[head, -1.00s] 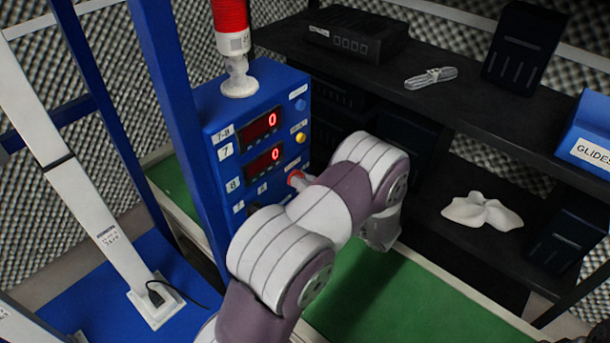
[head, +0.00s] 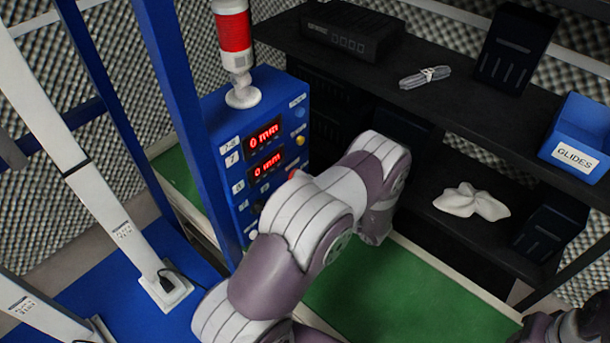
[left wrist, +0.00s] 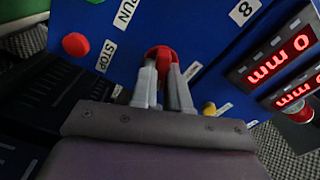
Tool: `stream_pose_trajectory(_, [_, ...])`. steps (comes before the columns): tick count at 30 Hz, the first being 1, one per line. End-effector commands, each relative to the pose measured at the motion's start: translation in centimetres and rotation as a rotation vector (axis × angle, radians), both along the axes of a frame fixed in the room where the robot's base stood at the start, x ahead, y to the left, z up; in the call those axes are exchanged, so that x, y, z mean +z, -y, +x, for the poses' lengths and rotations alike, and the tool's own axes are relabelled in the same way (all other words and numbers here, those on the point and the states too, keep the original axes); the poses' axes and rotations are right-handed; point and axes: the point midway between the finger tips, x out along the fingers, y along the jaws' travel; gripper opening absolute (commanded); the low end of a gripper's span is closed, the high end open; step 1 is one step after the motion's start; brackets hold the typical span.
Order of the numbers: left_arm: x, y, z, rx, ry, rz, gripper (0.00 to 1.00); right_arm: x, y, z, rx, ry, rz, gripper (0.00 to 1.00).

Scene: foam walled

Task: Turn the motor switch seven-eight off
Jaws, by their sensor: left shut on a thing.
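The blue control panel (head: 225,125) stands left of centre in the head view, with labels 7-8, 7 and 8 and two red displays reading 0 mm. In the left wrist view, my left gripper (left wrist: 161,74) is shut on a red knob (left wrist: 160,53) on the panel face. That the knob is the seven-eight switch I cannot read from a label. In the head view a little red shows beside my left arm (head: 293,174); the arm hides the fingers. A red button (left wrist: 75,45) by a STOP label and a yellow button (left wrist: 209,108) are near the gripper.
A red and white signal lamp (head: 234,50) stands on the panel. A blue upright (head: 172,90) is just left of it. Dark shelves (head: 410,95) at the right hold a black box, a cable bundle, a white cloth and a blue GLIDES bin (head: 580,130). A green surface (head: 390,295) lies below.

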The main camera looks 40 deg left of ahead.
Motion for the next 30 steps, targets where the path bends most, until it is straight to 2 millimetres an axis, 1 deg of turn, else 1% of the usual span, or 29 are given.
stream_pose_trajectory(1, [0.1, 0.0, 0.0, 0.000, -0.041, 0.003, 0.00, 0.5, 0.0, 0.0, 0.000, 0.000, 0.000, 0.43])
stream_pose_trajectory(6, [0.0, 0.0, 0.0, 0.000, -0.176, 0.014, 0.00, 1.0, 0.0, 0.0, 0.000, 0.000, 0.000, 0.43])
stream_pose_trajectory(15, [-0.2, 0.0, 0.0, -0.001, -0.345, 0.028, 0.00, 1.5, 0.0, 0.0, 0.000, 0.000, 0.000, 0.43])
stream_pose_trajectory(21, [-0.2, 0.0, 0.0, -0.001, -0.400, 0.032, 0.00, 1.7, 0.0, 0.0, 0.000, 0.000, 0.000, 0.43])
stream_pose_trajectory(30, [-0.3, 0.0, 0.0, -0.001, -0.421, 0.034, 0.00, 1.7, 0.0, 0.0, 0.000, 0.000, 0.000, 0.43])
